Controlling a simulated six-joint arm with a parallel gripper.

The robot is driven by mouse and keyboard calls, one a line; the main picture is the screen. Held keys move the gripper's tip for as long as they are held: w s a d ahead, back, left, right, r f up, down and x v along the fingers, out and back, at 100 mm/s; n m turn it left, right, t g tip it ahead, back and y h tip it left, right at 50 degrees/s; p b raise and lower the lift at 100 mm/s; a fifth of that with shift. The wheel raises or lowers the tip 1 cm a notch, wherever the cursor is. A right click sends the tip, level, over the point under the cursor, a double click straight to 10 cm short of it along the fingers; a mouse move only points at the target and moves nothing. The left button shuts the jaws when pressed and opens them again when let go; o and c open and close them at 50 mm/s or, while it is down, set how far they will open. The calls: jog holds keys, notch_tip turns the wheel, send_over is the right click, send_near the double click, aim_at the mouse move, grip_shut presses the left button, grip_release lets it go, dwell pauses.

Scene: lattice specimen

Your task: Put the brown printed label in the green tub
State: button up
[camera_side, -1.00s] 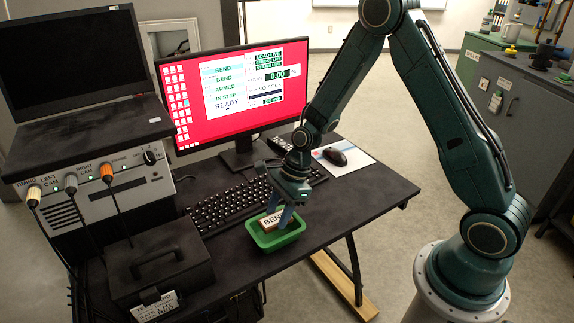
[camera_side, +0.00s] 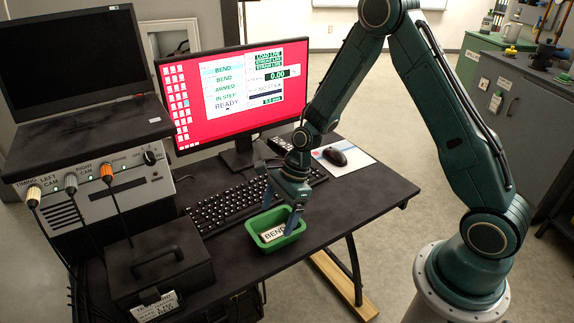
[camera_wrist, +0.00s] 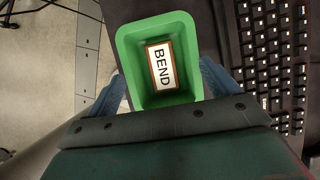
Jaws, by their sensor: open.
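The brown printed label (camera_side: 273,232), with a white face reading "BEND", lies inside the green tub (camera_side: 256,243) near the front edge of the desk. In the wrist view the label (camera_wrist: 161,66) rests on the floor of the tub (camera_wrist: 128,45), clear of the walls on most sides. My gripper (camera_side: 281,216) is open, with its blue fingers apart at the tub. In the wrist view its fingers (camera_wrist: 163,85) stand on either side of the tub, and nothing is between them but the tub and label.
A black keyboard (camera_side: 228,205) lies just behind the tub. A monitor (camera_side: 232,85) stands behind it, and a mouse (camera_side: 334,156) lies to the right. A black case (camera_side: 160,268) sits to the left. The desk right of the tub (camera_side: 365,195) is clear.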

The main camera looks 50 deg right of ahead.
jog(key=shift+r, duration=0.15)
jog(key=shift+r, duration=2.35)
jog(key=shift+r, duration=0.1)
notch_tip(320, 180, up, 13)
send_over(279, 231)
jog(key=s+d, duration=0.2)
jog(key=d, duration=0.3)
jog(key=shift+w+f, duration=0.1)
jog(key=shift+f, duration=0.1)
